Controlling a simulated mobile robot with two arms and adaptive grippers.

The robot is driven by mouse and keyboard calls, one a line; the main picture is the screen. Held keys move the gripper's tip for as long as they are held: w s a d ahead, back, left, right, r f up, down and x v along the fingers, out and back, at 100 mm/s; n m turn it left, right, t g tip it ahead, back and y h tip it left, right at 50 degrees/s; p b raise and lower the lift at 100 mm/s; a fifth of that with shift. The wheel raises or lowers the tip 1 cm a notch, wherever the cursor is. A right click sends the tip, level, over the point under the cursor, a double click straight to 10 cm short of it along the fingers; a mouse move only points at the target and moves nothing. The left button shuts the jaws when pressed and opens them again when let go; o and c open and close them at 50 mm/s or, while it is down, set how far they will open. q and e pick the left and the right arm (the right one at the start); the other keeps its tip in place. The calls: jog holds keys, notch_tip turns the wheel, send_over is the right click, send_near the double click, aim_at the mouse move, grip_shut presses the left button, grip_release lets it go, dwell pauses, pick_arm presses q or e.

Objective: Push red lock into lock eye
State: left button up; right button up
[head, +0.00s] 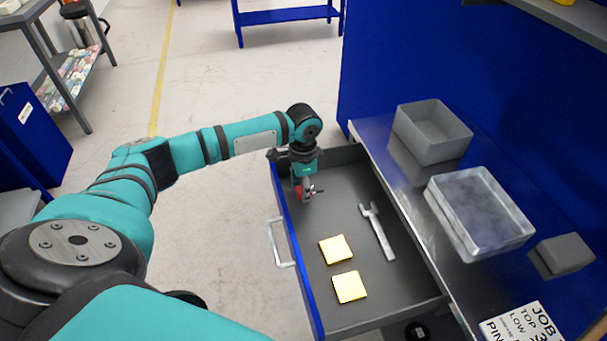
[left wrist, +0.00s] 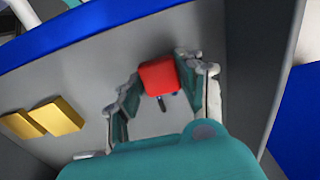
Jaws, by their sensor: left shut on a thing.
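The red lock (head: 299,192) is at my left gripper (head: 305,190), low inside the far end of the open grey drawer (head: 345,190). In the left wrist view the red lock (left wrist: 158,77) shows as a rounded red block with a small dark pin below it. It sits between the fingers of my left gripper (left wrist: 165,95), which is shut on it. The blue drawer front is close by. I cannot make out a lock eye in either view. My right gripper is not in view.
In the drawer lie a grey wrench (head: 378,232) and two yellow pads (head: 335,249). The drawer handle (head: 280,243) faces left. On the metal bench stand an open grey box (head: 432,132), a clear-walled container (head: 480,212) and a small grey block (head: 563,254). Floor left of the drawer is clear.

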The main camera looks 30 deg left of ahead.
pick_arm(q)
jog(key=shift+f, duration=0.3)
jog(key=shift+f, duration=0.2)
jog(key=o, duration=1.2)
